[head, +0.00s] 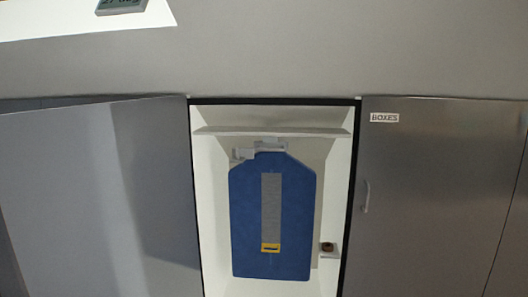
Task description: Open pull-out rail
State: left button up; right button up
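An open, narrow cupboard bay is in the middle of the head view. A light grey fitting (268,146), which looks like the pull-out rail, sits near the top of the bay. I cannot tell how far out it stands. A blue flat bag or garment (249,212) with a grey strip and a yellow tag hangs just below it and hides part of the bay's back. Neither of my grippers is in view.
A grey panel or door (75,190) is left of the bay. A shut grey door (440,180) labelled BOXES with a handle (366,196) is on the right. A small dark knob (327,247) on a pale block is low in the bay. A small display (121,5) is at top left.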

aim_at(272, 194)
jog(key=u, duration=0.3)
jog(key=i, duration=1.45)
jog(key=u, duration=0.25)
